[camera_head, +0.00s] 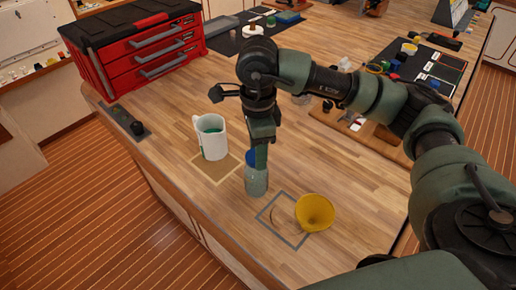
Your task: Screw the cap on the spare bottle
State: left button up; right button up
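The bottle (256,183), pale grey-green and translucent, stands upright on the wooden worktop near its front edge. A blue cap (250,157) is at the top of the bottle, partly hidden by a finger of my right gripper (257,158). The gripper points down from above and appears closed around the cap. The cap looks to be on or right at the bottle's mouth; the finger hides the exact contact. My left gripper is not in view.
A yellow funnel (314,212) lies by a grey square outline (283,238) to the right. A red toolbox (145,50) stands at the back left.

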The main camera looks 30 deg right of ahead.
jog(key=shift+c, duration=0.9)
jog(key=shift+f+m+b, duration=0.1)
jog(key=shift+m+b, duration=0.25)
jog(key=shift+m, duration=0.35)
jog(key=m, duration=0.3)
jog(key=shift+a, duration=0.1)
jog(key=o, duration=1.3)
jog(key=shift+s, duration=0.1)
jog(key=shift+o, duration=0.2)
jog(key=o, duration=0.5)
